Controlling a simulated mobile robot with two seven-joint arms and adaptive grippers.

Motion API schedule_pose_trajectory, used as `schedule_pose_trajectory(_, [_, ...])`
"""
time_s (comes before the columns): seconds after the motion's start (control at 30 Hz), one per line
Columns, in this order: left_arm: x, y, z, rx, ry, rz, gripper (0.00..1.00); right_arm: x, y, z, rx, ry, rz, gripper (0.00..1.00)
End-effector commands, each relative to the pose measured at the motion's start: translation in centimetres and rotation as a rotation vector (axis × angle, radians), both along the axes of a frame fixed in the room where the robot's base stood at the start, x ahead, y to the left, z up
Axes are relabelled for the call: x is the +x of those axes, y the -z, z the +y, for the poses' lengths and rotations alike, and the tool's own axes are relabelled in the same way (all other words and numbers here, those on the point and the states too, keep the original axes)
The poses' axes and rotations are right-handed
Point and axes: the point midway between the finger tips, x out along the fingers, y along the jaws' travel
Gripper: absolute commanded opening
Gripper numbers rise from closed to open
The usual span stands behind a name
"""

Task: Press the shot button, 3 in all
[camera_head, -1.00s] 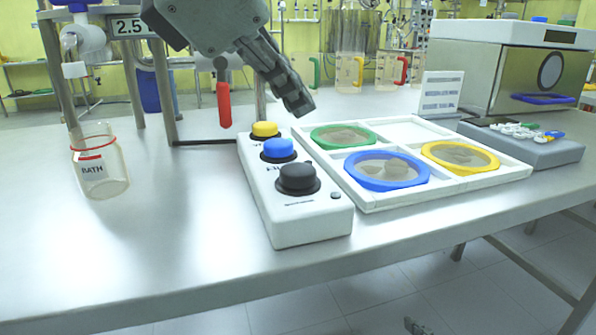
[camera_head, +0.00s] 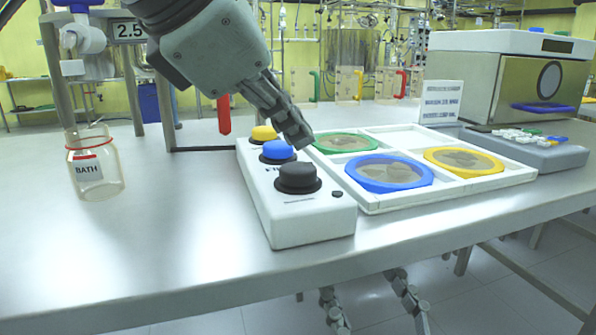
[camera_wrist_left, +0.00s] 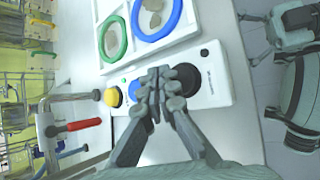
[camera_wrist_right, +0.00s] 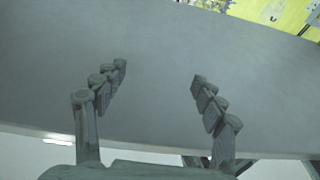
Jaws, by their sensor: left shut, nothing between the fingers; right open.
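A white button box (camera_head: 300,222) on the table carries a yellow button (camera_head: 264,133), a blue button (camera_head: 277,151) and a black button (camera_head: 298,176). The small labels beside them are too blurred to read, so I cannot tell which is the shot button. My left gripper (camera_head: 302,142) is shut and empty, above the box's far right side. In the left wrist view its fingertips (camera_wrist_left: 163,78) partly cover the blue button and the black button (camera_wrist_left: 188,78); contact cannot be told. My right gripper (camera_head: 365,285) is open and empty, low in front of the table edge.
A white tray (camera_head: 440,198) with green, blue and yellow rimmed dishes sits right of the box. A glass jar marked BATH (camera_head: 95,170) stands at left. A red handle (camera_head: 224,115) and metal frame are behind. The front table is clear.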

Motion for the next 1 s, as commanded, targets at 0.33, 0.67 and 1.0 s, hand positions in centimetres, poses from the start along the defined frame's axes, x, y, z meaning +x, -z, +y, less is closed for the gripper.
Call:
schedule_pose_trajectory(0.33, [0.0, 0.5, 0.0, 0.000, 0.000, 0.000, 0.00, -1.0, -2.3, 0.4, 0.058, -0.016, -0.109, 0.70])
schedule_pose_trajectory(0.67, [0.0, 0.5, 0.0, 0.000, 0.000, 0.000, 0.00, -1.1, -2.5, 0.4, 0.060, -0.017, -0.115, 0.70])
schedule_pose_trajectory(1.0, [0.0, 0.5, 0.0, 0.000, 0.000, 0.000, 0.00, -1.1, -2.4, 0.4, 0.060, -0.017, -0.114, 0.70])
